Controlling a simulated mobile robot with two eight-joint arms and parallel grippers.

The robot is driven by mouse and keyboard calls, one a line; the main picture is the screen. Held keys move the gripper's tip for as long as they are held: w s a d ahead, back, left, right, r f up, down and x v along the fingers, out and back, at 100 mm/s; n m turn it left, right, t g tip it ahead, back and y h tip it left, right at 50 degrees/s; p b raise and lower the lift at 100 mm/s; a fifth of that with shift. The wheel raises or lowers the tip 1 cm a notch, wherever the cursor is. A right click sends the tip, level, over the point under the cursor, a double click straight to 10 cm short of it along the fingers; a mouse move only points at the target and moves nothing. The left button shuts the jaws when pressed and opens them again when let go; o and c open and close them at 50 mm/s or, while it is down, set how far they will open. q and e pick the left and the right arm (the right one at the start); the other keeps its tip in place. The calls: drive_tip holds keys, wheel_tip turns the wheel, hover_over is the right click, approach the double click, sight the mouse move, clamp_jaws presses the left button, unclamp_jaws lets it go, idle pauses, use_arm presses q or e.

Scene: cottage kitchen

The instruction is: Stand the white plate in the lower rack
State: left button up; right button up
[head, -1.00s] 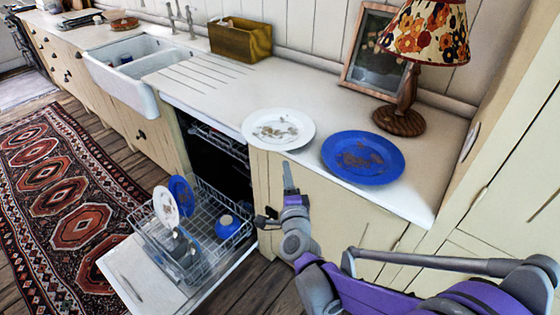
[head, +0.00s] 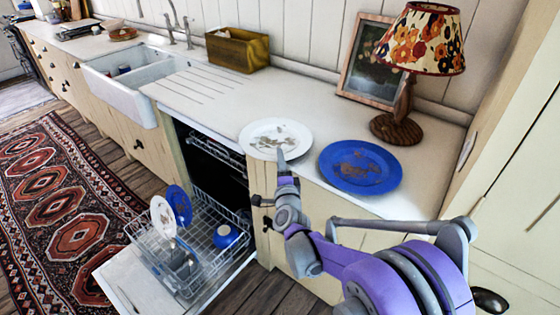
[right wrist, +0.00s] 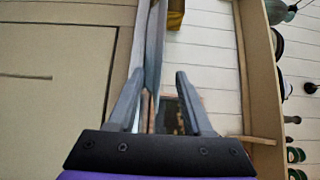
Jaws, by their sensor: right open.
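The white plate (head: 268,135), with brown stains, lies flat on the counter, its near rim at the counter's front edge. The lower rack (head: 190,262) is pulled out over the open dishwasher door. My left gripper is not in view.
A stained blue plate (head: 350,185) lies right of the white one. A small white plate (head: 162,216), a blue plate (head: 180,204) and a blue bowl (head: 227,236) are in the rack. A lamp (head: 398,128) and picture frame (head: 372,65) stand behind.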

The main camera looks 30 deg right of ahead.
clamp_jaws()
idle(0.5)
drive_tip(key=shift+r, duration=0.15)
idle(0.9)
